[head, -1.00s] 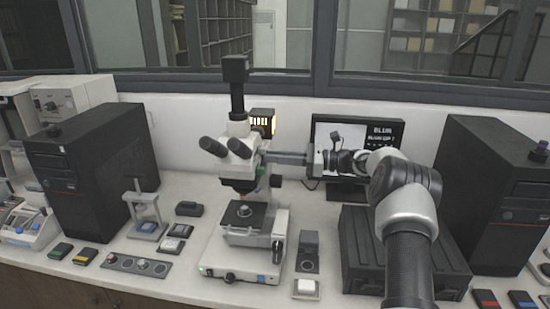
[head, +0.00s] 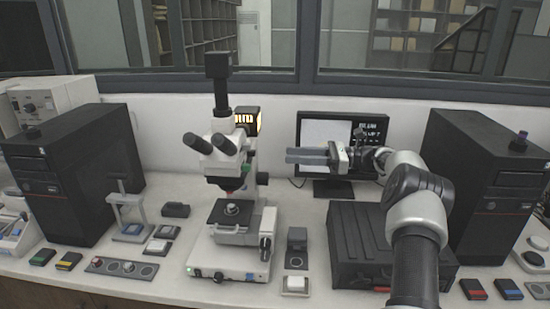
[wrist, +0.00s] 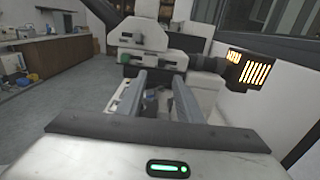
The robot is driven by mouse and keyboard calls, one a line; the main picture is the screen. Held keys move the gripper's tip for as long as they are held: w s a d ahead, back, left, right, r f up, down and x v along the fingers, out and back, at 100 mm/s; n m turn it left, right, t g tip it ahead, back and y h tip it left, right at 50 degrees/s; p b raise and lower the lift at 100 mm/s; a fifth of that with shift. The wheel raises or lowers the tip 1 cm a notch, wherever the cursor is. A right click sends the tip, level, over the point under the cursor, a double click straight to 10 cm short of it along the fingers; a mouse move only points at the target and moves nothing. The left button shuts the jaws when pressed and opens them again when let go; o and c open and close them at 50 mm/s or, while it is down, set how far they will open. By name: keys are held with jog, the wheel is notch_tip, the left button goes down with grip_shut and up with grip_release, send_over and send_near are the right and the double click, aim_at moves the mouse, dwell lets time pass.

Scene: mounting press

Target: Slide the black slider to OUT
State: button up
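The white microscope (head: 232,160) stands on the bench with black eyepieces and a black camera tube on top. It also shows ahead in the wrist view (wrist: 138,38). I cannot pick out the black slider or an OUT mark for sure in either view. My gripper (head: 287,156) is held in the air to the right of the microscope's head, fingers pointing left at it, with a gap between. In the wrist view, the two grey fingers (wrist: 160,76) stand apart with nothing held between them.
A lit slotted box (head: 246,121) stands behind the microscope. A monitor (head: 327,135) is behind my gripper. A black case (head: 366,235) lies below my arm, and dark towers (head: 75,170) (head: 482,185) stand at both sides. Small blocks lie along the bench front.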

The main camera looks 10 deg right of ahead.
jog(key=v, duration=0.6)
jog(key=shift+d, duration=0.25)
jog(key=shift+s, duration=0.1)
